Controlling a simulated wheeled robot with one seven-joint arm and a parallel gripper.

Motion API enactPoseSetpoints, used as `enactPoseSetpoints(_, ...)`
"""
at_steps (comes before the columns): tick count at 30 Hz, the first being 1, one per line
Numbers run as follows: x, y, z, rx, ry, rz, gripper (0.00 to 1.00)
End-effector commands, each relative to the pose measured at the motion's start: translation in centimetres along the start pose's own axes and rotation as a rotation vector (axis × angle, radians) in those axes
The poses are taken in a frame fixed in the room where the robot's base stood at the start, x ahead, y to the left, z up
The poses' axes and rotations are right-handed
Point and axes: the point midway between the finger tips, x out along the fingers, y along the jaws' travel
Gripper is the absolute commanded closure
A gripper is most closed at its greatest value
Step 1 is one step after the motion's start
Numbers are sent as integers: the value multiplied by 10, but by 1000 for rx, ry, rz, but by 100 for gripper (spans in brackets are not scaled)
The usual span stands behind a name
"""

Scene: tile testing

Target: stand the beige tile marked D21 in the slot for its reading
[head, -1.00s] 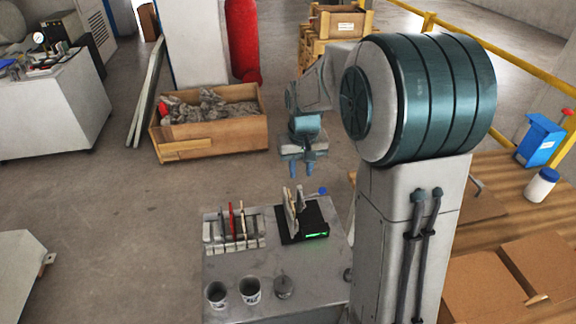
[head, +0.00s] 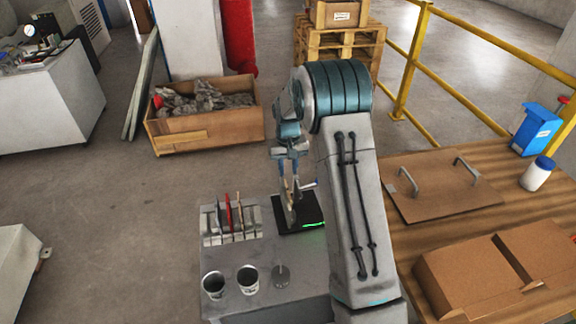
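A beige tile (head: 290,213) stands on edge at the black tester (head: 310,213), which has a green lit display at its front right. The D21 mark and the reading are too small to read. My gripper (head: 290,188) points down over the tester, with its fingertips at the tile's top edge. I cannot tell whether the fingers are closed on the tile. A grey slotted rack (head: 215,240) stands left of the tester on the grey table. It holds a red tile (head: 228,212) and other thin upright pieces. Slot labels cannot be read.
Two cups (head: 214,285) (head: 248,279) and a small round metal piece (head: 281,276) stand in front of the rack and tester. My arm covers the table's right side. A wooden bench (head: 400,225) lies to the right; a rubble crate (head: 205,135) is behind.

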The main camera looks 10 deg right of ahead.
Motion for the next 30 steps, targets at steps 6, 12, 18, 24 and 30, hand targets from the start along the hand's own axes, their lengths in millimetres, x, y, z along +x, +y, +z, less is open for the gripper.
enactPoseSetpoints(6,24,0,0,0,-1,0,73)
enactPoseSetpoints(12,45,0,0,0,-1,0,73)
enactPoseSetpoints(18,64,0,0,0,0,0,73)
enactPoseSetpoints(24,85,0,0,0,-1,0,73)
enactPoseSetpoints(30,101,0,0,0,0,0,73)
